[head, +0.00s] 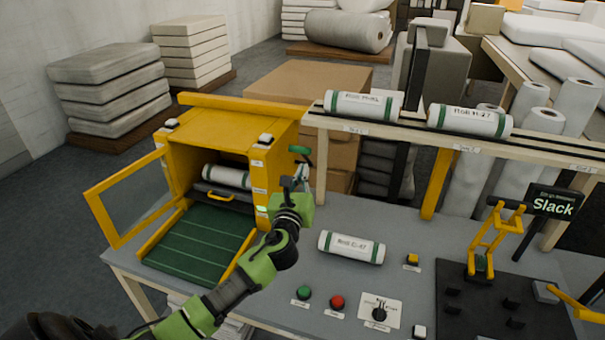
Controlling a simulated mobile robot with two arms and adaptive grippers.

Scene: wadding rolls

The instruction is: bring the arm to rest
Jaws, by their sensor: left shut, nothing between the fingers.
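My left arm comes in from the lower left, and my left gripper (299,180) is raised in front of the right side of the yellow cabinet (222,130). The gripper is shut and empty. It is close to a green-handled lever (300,150) on the cabinet's side; I cannot tell whether they touch. The cabinet's framed door (97,214) stands open to the left. A white roll (228,177) lies inside on a dark tray with a yellow handle. My right gripper is not in view.
A labelled white roll (351,247) lies on the grey table (300,265). Two more rolls (363,105) (469,120) rest on the raised shelf. Green (304,292) and red (337,302) buttons and a dial plate (380,310) sit at the front. A yellow clamp (487,245) and a "Slack" sign (553,203) stand at right.

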